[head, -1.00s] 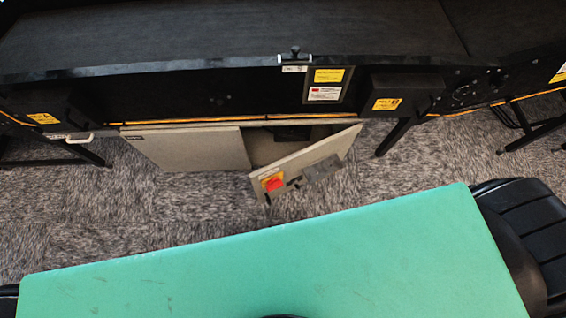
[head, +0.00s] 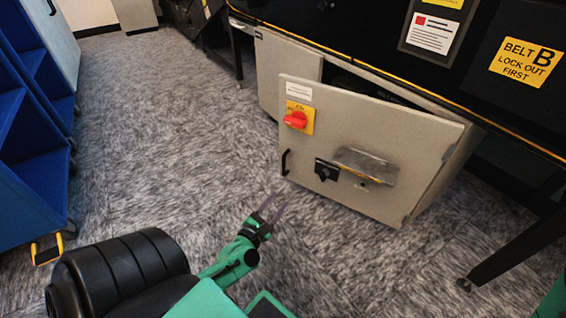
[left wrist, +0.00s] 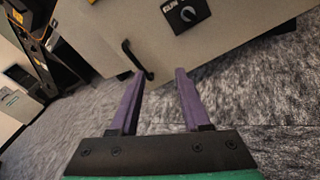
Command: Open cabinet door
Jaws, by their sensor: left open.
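The grey cabinet door (head: 350,140) hangs partly open under the black machine, swung out from the cabinet body (head: 290,65) with a dark gap behind its top edge. It bears a red rotary switch on a yellow plate (head: 299,118), a black knob (head: 326,170) and a black bar handle (head: 286,162) at its left edge. My left gripper (head: 272,207) is open and empty, in front of and below the handle. In the left wrist view, the open fingers (left wrist: 158,76) point at the door, and the handle (left wrist: 137,60) appears near the left fingertip; contact cannot be told.
Blue shelving (head: 38,150) stands at the left with a yellow-framed item (head: 46,249) at its foot. A black machine leg (head: 515,238) slants down at the right. Carpet (head: 170,130) left of the door is clear.

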